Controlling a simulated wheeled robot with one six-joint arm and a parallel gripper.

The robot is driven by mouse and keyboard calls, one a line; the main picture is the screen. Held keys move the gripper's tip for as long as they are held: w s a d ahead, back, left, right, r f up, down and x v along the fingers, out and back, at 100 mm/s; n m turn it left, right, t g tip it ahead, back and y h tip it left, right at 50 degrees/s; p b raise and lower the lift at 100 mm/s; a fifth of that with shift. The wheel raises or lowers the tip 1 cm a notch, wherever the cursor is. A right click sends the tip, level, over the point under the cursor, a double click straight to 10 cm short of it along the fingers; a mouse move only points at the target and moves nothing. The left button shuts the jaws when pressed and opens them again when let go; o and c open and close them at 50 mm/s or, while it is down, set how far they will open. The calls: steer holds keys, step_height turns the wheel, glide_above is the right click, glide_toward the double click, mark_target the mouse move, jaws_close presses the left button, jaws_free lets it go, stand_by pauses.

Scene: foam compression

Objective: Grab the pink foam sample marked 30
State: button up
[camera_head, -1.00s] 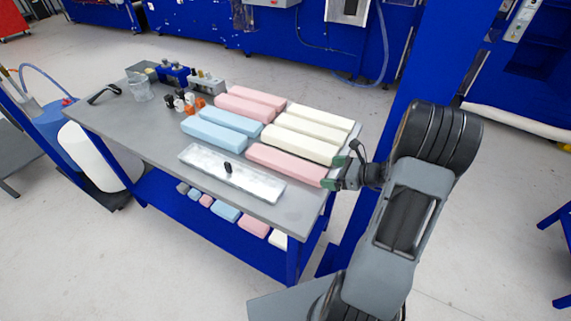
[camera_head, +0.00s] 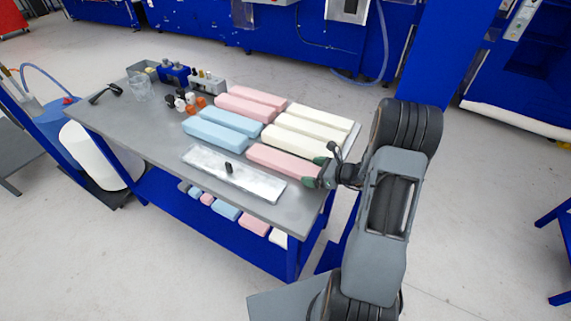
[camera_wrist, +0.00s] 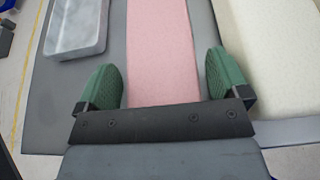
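A long pink foam block (camera_head: 283,160) lies on the grey table in front of the cream blocks; no number can be read on it. Its near end shows between the fingers in the wrist view (camera_wrist: 163,60). My gripper (camera_head: 316,171) is at the right end of this block. In the wrist view my gripper (camera_wrist: 168,85) is open, with one green finger on each side of the pink foam and a gap on both sides. Two more pink blocks (camera_head: 250,102) lie side by side farther back.
Small bottles (camera_head: 186,100) stand at the back. The grey table (camera_head: 130,125) is bare at front left.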

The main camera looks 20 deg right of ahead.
steer(key=c, duration=0.8)
steer(key=shift+r, duration=0.1)
